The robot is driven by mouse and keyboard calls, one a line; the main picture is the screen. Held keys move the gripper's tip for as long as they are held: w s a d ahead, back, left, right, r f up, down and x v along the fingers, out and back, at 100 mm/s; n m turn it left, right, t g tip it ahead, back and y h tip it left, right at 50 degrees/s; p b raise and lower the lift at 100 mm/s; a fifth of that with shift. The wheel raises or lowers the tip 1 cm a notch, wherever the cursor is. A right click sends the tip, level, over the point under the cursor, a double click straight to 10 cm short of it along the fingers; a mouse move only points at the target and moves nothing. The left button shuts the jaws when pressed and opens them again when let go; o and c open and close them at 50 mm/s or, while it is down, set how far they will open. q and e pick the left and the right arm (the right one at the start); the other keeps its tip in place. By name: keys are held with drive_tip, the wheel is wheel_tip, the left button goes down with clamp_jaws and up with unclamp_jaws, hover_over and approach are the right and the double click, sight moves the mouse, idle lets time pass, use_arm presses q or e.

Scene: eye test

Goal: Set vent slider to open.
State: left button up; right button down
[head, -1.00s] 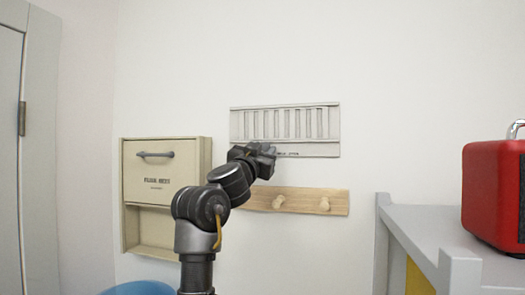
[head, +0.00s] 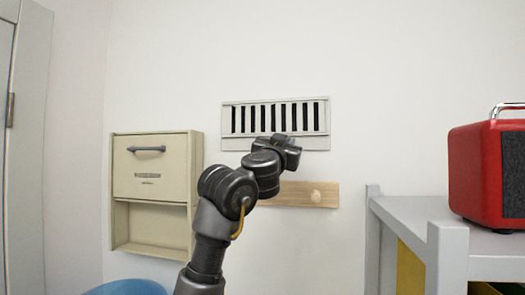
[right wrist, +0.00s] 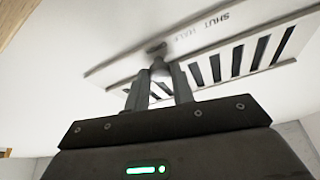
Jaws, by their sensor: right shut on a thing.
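The vent (head: 313,143) is a pale wall panel with a row of upright slots, which show black and open in the head view. In the right wrist view the vent (right wrist: 205,43) crosses the top, with dark slots and the printed word SHUT. My right gripper (head: 293,148) is at the vent's lower edge in the head view and hides part of it. In the right wrist view my right gripper (right wrist: 161,83) is shut on the small slider knob (right wrist: 159,66). My left gripper is not in view.
A beige wall box (head: 125,180) with a handled flap hangs to the left. A wooden peg rail (head: 328,195) is just below my gripper. A grey shelf (head: 405,210) with a red box (head: 475,175) stands at the right. A blue round thing (head: 128,288) is at bottom left.

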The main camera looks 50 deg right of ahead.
drive_tip(key=c, duration=1.6)
unclamp_jaws()
drive_tip(key=shift+s, duration=0.1)
drive_tip(key=o, duration=0.4)
drive_tip(key=shift+s+d, duration=0.15)
drive_tip(key=shift+s, duration=0.05)
use_arm(q)
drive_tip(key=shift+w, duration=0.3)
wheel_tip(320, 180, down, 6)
drive_tip(key=b, duration=0.6)
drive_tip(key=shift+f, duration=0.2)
use_arm(e)
drive_tip(key=v, duration=1)
drive_tip(key=shift+s+a+f, duration=0.15)
drive_tip(key=shift+a, duration=0.2)
